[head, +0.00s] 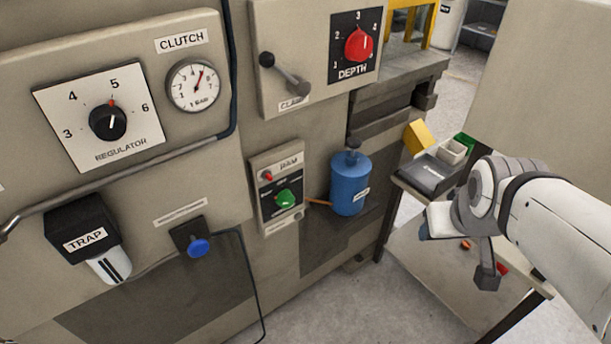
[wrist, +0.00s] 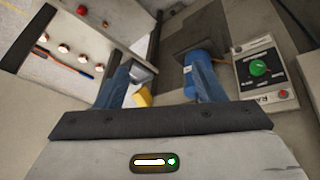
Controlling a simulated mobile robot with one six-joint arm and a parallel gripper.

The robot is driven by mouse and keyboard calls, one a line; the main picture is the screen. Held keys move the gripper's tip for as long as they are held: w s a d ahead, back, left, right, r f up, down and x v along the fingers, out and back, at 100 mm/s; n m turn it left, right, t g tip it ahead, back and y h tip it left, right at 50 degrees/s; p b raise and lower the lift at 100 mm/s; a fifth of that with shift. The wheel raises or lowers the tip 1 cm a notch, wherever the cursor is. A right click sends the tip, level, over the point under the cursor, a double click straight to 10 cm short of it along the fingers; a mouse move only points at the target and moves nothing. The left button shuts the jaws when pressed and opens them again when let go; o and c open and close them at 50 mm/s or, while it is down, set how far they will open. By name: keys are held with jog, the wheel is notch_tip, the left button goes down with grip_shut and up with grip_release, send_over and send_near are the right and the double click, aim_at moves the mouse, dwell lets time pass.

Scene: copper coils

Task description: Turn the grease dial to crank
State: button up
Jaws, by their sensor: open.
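I can read no label saying grease or crank. A small panel marked RAM (head: 262,213) on the machine front carries a green knob (head: 285,198) and a small red button above it. Small print around the knob is too fine to read. In the wrist view the panel (wrist: 283,98) and green knob (wrist: 259,68) show upside down at the right. My gripper (head: 456,257) is open and empty, right of the canister and well apart from the panel. Its fingers also show in the wrist view (wrist: 161,84).
A regulator dial (head: 107,121), clutch gauge (head: 193,86), red depth knob (head: 359,44), lever (head: 286,76), trap (head: 82,228) and blue knob (head: 198,246) are on the machine. A low table (head: 430,285) with bins (head: 428,175) stands near my arm. The floor in front is clear.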

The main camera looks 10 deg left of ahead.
jog(key=shift+o, duration=0.7)
jog(key=w+a+f+n+t+b, duration=0.2)
jog(key=w+f+n+b, duration=0.2)
jog(key=w+f, duration=0.3)
jog(key=shift+w+a+f+t+b, duration=0.3)
jog(key=shift+w+a+f+b, duration=0.1)
jog(key=shift+b, duration=0.45)
jog(key=n+t+y+b, duration=0.4)
jog(key=n+y+b, duration=1)
jog(key=n+b, duration=0.8)
send_near(289, 203)
jog(key=b+x, duration=0.1)
jog(key=x, duration=0.1)
jog(key=shift+m, duration=0.4)
jog(key=x, duration=0.7)
jog(key=shift+a+r, duration=0.15)
jog(key=shift+a, duration=0.05)
jog(key=c, duration=1)
